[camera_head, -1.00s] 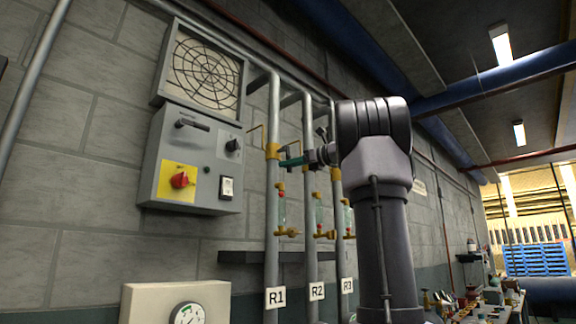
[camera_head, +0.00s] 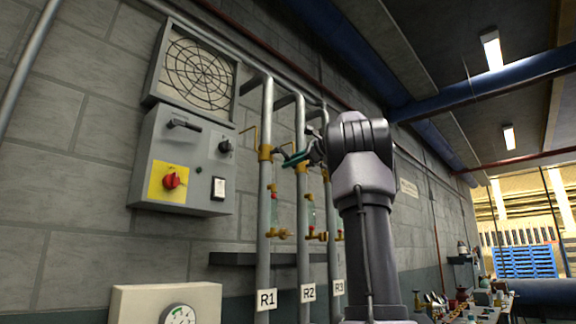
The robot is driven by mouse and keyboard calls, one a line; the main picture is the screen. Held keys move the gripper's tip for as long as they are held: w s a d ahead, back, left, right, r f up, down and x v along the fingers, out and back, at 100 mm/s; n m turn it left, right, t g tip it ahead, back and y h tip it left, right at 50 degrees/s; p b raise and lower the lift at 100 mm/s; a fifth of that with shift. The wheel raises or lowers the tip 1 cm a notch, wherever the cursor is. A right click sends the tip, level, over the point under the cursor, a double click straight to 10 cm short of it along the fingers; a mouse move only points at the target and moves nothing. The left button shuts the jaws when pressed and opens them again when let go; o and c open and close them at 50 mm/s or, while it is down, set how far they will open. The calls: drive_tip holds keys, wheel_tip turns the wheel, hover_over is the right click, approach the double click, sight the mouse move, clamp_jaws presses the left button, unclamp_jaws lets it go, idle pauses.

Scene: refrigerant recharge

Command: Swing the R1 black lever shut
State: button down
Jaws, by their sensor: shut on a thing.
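The R1 pipe (camera_head: 264,215) is the leftmost of three grey vertical pipes on the wall, with a white R1 label (camera_head: 266,299) low on it. A brass valve (camera_head: 265,152) sits on its upper part. The R1 black lever (camera_head: 281,149) shows as a small dark piece sticking out to the right of this valve, across the pipe. The fingers are small and dark here, so the exact grip is hard to see. My arm hides part of the pipes behind it.
The R2 pipe (camera_head: 302,230) and R3 pipe (camera_head: 333,255) stand close to the right of R1. A grey control box (camera_head: 187,150) with a red knob and a round fan grille (camera_head: 196,73) hang to the left. A dark shelf (camera_head: 232,259) crosses behind the pipes.

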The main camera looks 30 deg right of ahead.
drive_tip(key=r+n, duration=0.1)
drive_tip(key=n, duration=0.1)
drive_tip(key=shift+w+d+r+n+h, duration=0.1)
drive_tip(key=shift+d+r+n+h, duration=0.25)
drive_tip(key=shift+n+h, duration=0.05)
drive_tip(key=shift+r+n+h, duration=0.4)
drive_tip(key=shift+r+n, duration=0.3)
drive_tip(key=shift+n, duration=0.5)
drive_tip(key=c, duration=0.8)
unclamp_jaws()
drive_tip(key=shift+o, duration=0.2)
drive_tip(key=v, duration=1)
drive_tip(key=shift+s, duration=0.4)
drive_tip(key=shift+d+f, duration=0.1)
